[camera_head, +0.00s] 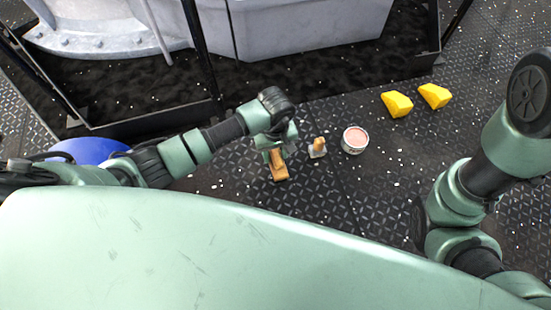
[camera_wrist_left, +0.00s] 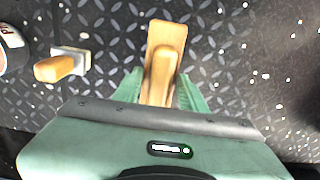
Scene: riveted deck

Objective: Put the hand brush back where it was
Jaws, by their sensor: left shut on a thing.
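My left gripper (camera_head: 277,153) is shut on the hand brush (camera_head: 279,173), a wooden tool with a flat orange-brown block and a raised handle. In the left wrist view the brush (camera_wrist_left: 166,37) points away between the green fingers of the left gripper (camera_wrist_left: 160,92), which close around its handle. The fingers hide part of the handle. The brush is over the dark riveted deck; I cannot tell whether it touches it. My right arm is at the right of the head view, but its gripper does not show.
A small wooden-handled tool with a pale block (camera_head: 317,150) and an open tin of pink stuff (camera_head: 355,140) stand right of the brush. Two yellow blocks (camera_head: 397,104) (camera_head: 435,95) lie farther right. A dark-edged tray (camera_head: 150,118) lies behind. A blue round thing (camera_head: 90,151) is at left.

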